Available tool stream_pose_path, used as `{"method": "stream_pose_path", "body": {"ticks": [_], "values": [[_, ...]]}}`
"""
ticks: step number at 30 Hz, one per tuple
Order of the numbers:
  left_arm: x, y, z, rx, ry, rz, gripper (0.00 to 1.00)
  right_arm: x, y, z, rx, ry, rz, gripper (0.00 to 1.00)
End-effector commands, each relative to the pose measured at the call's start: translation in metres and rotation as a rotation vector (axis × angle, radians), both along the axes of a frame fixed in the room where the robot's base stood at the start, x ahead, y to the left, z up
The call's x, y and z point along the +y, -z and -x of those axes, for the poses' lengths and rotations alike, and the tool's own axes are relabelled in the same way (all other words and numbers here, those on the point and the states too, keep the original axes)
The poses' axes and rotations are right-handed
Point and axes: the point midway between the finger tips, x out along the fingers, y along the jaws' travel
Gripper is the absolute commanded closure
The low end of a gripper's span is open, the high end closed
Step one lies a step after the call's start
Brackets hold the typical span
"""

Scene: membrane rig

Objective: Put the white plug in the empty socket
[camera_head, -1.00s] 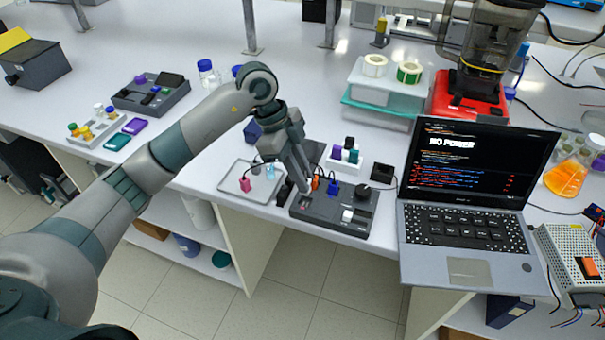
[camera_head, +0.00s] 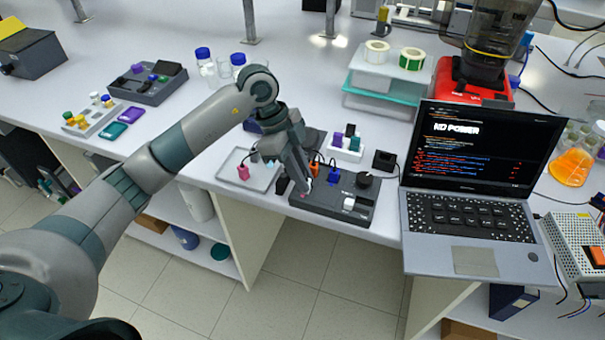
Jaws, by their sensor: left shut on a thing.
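My left gripper (camera_head: 305,184) is shut, its fingers pointing down at the left part of the dark socket box (camera_head: 329,207). A small pale piece shows at its fingertips, which I take to be the white plug (camera_head: 308,183); the fingers hide most of it. Whether it touches the box I cannot tell. An orange plug (camera_head: 315,169) and a blue plug (camera_head: 333,175) stand at the back of the box, just right of the fingers. The empty socket cannot be made out behind the gripper. My right gripper is not in view.
A grey tray (camera_head: 232,181) with a pink plug (camera_head: 243,172) lies left of the box. A white block (camera_head: 345,153) with coloured pieces stands behind. The box carries a black knob (camera_head: 364,180) and a white switch (camera_head: 349,203). A laptop (camera_head: 474,215) stands at right.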

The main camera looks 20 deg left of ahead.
Motion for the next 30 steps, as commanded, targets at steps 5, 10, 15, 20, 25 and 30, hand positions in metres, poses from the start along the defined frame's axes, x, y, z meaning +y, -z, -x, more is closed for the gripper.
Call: {"method": "stream_pose_path", "body": {"ticks": [5,10,15,20,25,30], "values": [[0.0001,-0.0001,0.0000,0.000,0.000,0.000,1.00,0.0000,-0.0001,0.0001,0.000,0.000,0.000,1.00],[0.0002,0.0001,-0.0001,0.000,0.000,0.000,1.00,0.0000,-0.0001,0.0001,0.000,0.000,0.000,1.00],[0.0001,0.0012,-0.0001,0.000,0.000,0.000,1.00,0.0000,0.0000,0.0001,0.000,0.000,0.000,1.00],[0.0001,0.0025,-0.0001,0.000,0.000,0.000,1.00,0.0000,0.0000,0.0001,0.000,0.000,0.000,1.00],[0.0001,0.0033,-0.0001,0.000,0.000,0.000,0.70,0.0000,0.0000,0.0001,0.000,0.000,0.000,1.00],[0.0001,0.0033,-0.0001,0.000,0.000,0.000,0.62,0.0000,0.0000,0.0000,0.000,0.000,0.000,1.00]]}}
